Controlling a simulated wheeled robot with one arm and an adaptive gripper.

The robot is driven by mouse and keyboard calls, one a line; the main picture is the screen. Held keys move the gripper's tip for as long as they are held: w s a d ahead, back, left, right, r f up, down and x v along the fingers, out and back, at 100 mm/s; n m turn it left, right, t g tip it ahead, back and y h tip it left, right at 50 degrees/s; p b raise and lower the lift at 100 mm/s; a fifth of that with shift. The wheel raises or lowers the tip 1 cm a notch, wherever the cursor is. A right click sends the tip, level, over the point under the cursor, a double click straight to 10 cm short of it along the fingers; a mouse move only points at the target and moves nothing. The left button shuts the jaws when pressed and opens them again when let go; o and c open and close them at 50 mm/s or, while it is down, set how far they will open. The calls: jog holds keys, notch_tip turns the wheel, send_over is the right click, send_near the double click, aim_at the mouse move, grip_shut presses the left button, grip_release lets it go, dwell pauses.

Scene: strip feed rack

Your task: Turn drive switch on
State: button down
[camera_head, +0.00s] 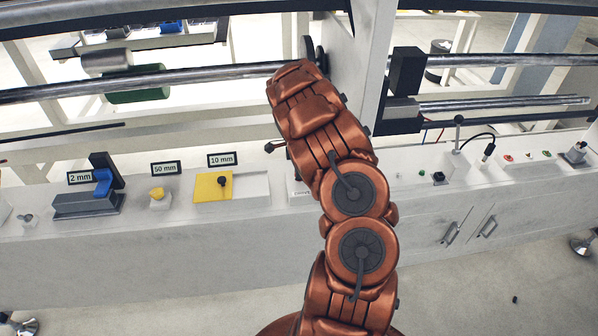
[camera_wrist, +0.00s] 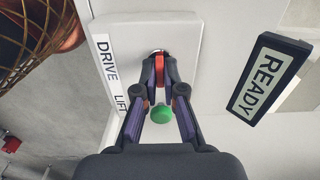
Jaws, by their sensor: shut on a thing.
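In the wrist view a white panel (camera_wrist: 135,32) carries a label strip (camera_wrist: 108,70) reading DRIVE and LIFT. A red switch handle (camera_wrist: 160,63) sits on the panel beside the word DRIVE, with a dark round opening at its base. My gripper (camera_wrist: 160,76) has its fingertips closed on both sides of this drive switch. A round green button (camera_wrist: 162,113) shows between the finger linkages, level with LIFT. In the head view my arm hides the gripper and the drive switch.
A READY sign (camera_wrist: 266,79) stands close to the right of my gripper.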

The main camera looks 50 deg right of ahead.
jog(key=shift+f, duration=0.1)
jog(key=n+b, duration=0.3)
jog(key=shift+f, duration=0.1)
jog(key=n+b, duration=0.4)
jog(key=n, duration=0.1)
jog(key=shift+n, duration=0.3)
jog(key=n+b, duration=0.2)
jog(key=n, duration=0.2)
jog(key=shift+r+n+b, duration=0.2)
jog(key=shift+n+b, duration=0.7)
jog(key=shift+n, duration=1.6)
jog(key=c, duration=1.3)
grip_release()
jog(key=shift+r, duration=0.15)
